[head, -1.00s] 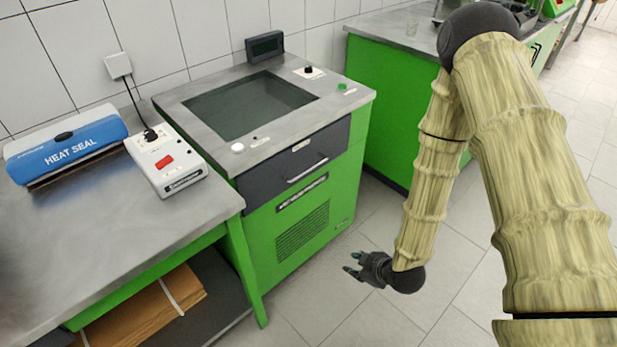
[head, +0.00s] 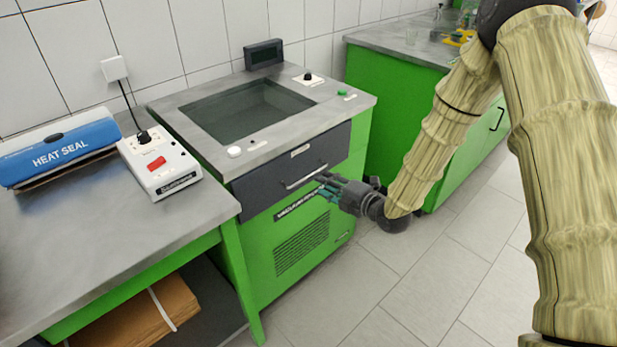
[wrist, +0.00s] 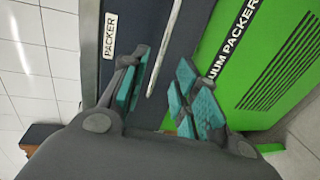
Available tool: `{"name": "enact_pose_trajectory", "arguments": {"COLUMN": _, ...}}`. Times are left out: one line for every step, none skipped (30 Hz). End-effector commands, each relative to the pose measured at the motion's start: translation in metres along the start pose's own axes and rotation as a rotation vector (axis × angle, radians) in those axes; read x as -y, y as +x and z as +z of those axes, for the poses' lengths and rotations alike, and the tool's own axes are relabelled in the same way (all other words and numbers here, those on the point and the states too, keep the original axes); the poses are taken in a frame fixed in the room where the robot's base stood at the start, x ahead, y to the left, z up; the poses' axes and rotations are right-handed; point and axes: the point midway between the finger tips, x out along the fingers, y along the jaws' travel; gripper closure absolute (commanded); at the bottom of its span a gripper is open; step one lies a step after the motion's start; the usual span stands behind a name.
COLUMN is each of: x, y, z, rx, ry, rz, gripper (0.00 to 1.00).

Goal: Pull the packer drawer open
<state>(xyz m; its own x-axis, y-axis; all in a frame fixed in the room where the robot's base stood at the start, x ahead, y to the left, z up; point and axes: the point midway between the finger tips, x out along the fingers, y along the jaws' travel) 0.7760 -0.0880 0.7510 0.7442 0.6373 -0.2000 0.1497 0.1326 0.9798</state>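The packer drawer (head: 262,181) is a dark grey front on the green vacuum packer, below its metal top, and looks closed. Its silver bar handle (head: 305,177) runs across the front. My gripper (head: 327,188) is just in front of the drawer, by the right end of the handle. In the wrist view, the drawer (wrist: 180,40) carries a PACKER label, and the handle (wrist: 163,48) runs between the lines of my gripper's teal fingers (wrist: 160,90). The fingers are spread apart, with the handle's near end just ahead of the gap. I see no finger closed on it.
The packer's green lower body (head: 290,245) has a vent grille. A bench (head: 70,235) on the left holds a blue heat sealer (head: 60,150) and a white switch box (head: 158,162). A green cabinet (head: 395,100) stands behind right. Tiled floor (head: 400,290) in front is free.

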Motion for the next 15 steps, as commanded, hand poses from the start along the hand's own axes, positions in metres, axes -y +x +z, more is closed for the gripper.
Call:
{"name": "enact_pose_trajectory", "arguments": {"x": 0.000, "y": 0.008, "z": 0.000, "rx": 0.000, "ry": 0.000, "rz": 0.000, "gripper": 0.70}}
{"name": "enact_pose_trajectory", "arguments": {"x": 0.000, "y": 0.013, "z": 0.000, "rx": 0.000, "ry": 0.000, "rz": 0.001, "gripper": 0.70}}
{"name": "enact_pose_trajectory", "arguments": {"x": 0.000, "y": 0.020, "z": 0.000, "rx": 0.000, "ry": 0.001, "rz": 0.001, "gripper": 0.70}}
{"name": "enact_pose_trajectory", "arguments": {"x": 0.000, "y": 0.025, "z": 0.000, "rx": 0.001, "ry": 0.001, "rz": 0.000, "gripper": 0.70}}
{"name": "enact_pose_trajectory", "arguments": {"x": 0.000, "y": 0.030, "z": 0.000, "rx": 0.001, "ry": 0.001, "rz": 0.000, "gripper": 0.70}}
{"name": "enact_pose_trajectory", "arguments": {"x": 0.000, "y": 0.036, "z": 0.000, "rx": 0.001, "ry": 0.001, "rz": 0.000, "gripper": 0.70}}
{"name": "enact_pose_trajectory", "arguments": {"x": 0.000, "y": 0.041, "z": 0.000, "rx": 0.000, "ry": 0.001, "rz": 0.001, "gripper": 0.70}}
{"name": "enact_pose_trajectory", "arguments": {"x": 0.000, "y": 0.046, "z": 0.000, "rx": 0.000, "ry": 0.001, "rz": 0.000, "gripper": 0.70}}
{"name": "enact_pose_trajectory", "arguments": {"x": 0.001, "y": 0.051, "z": 0.000, "rx": 0.000, "ry": 0.002, "rz": -0.001, "gripper": 0.70}}
{"name": "enact_pose_trajectory", "arguments": {"x": 0.001, "y": 0.055, "z": 0.000, "rx": 0.001, "ry": 0.002, "rz": -0.001, "gripper": 0.70}}
{"name": "enact_pose_trajectory", "arguments": {"x": 0.001, "y": 0.059, "z": 0.000, "rx": 0.001, "ry": 0.002, "rz": 0.000, "gripper": 0.70}}
{"name": "enact_pose_trajectory", "arguments": {"x": 0.000, "y": 0.064, "z": 0.000, "rx": 0.000, "ry": 0.002, "rz": -0.001, "gripper": 0.70}}
{"name": "enact_pose_trajectory", "arguments": {"x": 0.001, "y": 0.067, "z": 0.000, "rx": 0.001, "ry": 0.002, "rz": -0.001, "gripper": 0.70}}
{"name": "enact_pose_trajectory", "arguments": {"x": 0.000, "y": 0.070, "z": 0.000, "rx": 0.001, "ry": 0.002, "rz": -0.001, "gripper": 0.70}}
{"name": "enact_pose_trajectory", "arguments": {"x": 0.000, "y": 0.073, "z": 0.000, "rx": 0.001, "ry": 0.002, "rz": -0.001, "gripper": 0.70}}
